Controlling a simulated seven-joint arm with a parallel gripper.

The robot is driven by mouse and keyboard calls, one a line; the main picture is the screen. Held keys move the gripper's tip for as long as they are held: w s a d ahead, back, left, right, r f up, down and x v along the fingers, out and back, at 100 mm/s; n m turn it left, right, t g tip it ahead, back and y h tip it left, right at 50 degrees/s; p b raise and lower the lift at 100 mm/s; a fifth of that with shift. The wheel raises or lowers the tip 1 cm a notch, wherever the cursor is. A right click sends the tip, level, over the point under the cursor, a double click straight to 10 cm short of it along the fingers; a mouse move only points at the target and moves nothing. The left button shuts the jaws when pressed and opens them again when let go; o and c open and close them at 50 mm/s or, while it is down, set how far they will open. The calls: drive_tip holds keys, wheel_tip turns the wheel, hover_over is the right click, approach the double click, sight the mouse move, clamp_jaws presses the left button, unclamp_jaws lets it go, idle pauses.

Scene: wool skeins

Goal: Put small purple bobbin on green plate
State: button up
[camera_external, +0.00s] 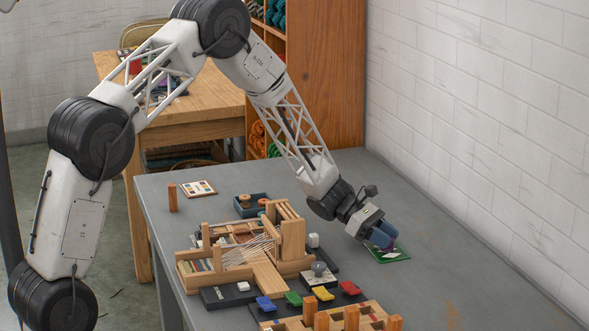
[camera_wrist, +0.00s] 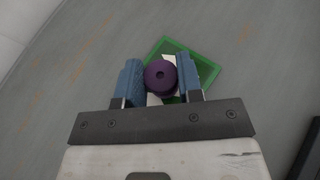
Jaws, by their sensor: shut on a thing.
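The small purple bobbin (camera_wrist: 159,75) is held between the two blue fingers of my gripper (camera_wrist: 158,82) in the wrist view. In the external view, my gripper (camera_external: 381,238) is low at the right part of the grey table, and only a little purple shows by its fingertips. The green plate (camera_wrist: 205,68) lies beneath the bobbin in the wrist view, partly hidden by the bobbin and fingers. The plate also shows in the external view (camera_external: 398,256), just under the fingertips. I cannot tell whether the bobbin touches it.
A small wooden loom (camera_external: 262,279) with threads stands left of my gripper. Blue, green, yellow and red pieces (camera_external: 322,293) lie in front of it. A dark blue tray (camera_external: 243,209) with bobbins sits behind the loom. The grey table (camera_external: 450,262) is clear right of the plate.

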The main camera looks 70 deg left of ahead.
drive_tip(key=shift+f, duration=0.2)
drive_tip(key=o, duration=0.9)
drive_tip(key=shift+r, duration=0.2)
drive_tip(key=v, duration=1.2)
drive_tip(key=shift+s, duration=0.1)
drive_tip(key=shift+d, duration=0.1)
